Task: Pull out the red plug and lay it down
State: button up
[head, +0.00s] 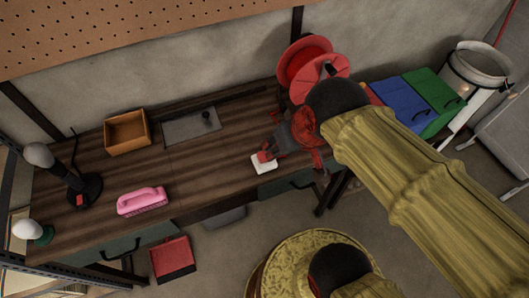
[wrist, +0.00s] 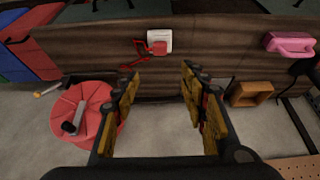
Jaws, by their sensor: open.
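The red plug (head: 264,156) sits on a white socket block (head: 264,166) near the front edge of the wooden bench. In the wrist view the plug (wrist: 158,48) lies against the white socket (wrist: 152,34), beyond and between my fingertips. A short red cord (wrist: 138,55) bends away from the plug to the left. My gripper (wrist: 160,70) is open and empty, with its yellow-padded fingers spread apart. In the head view my gripper (head: 279,138) is beside the plug, on its right, and its fingers are partly unclear. I see no contact with the plug.
A pink brush (head: 142,200), an orange box (head: 127,131), a grey plate (head: 192,126) and a dark lamp (head: 82,185) are on the bench. A red reel (head: 306,62) stands at the back right, near blue (head: 398,106) and green (head: 437,97) bins. The bench's middle is clear.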

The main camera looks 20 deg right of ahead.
jog(key=shift+o, duration=0.5)
jog(key=shift+g, duration=0.5)
jog(key=w+p, duration=0.1)
jog(key=w+r+p, duration=0.1)
jog(key=w+p, duration=0.1)
jog(key=w+r+p, duration=0.1)
jog(key=p, duration=0.1)
jog(key=shift+w, duration=0.4)
jog(key=g+p, duration=0.4)
jog(key=p, duration=1.6)
send_over(264, 154)
notch_tip(264, 154, down, 14)
jog(key=shift+r, duration=0.25)
jog(key=shift+f, duration=0.15)
notch_tip(264, 154, down, 9)
jog(key=b, duration=0.6)
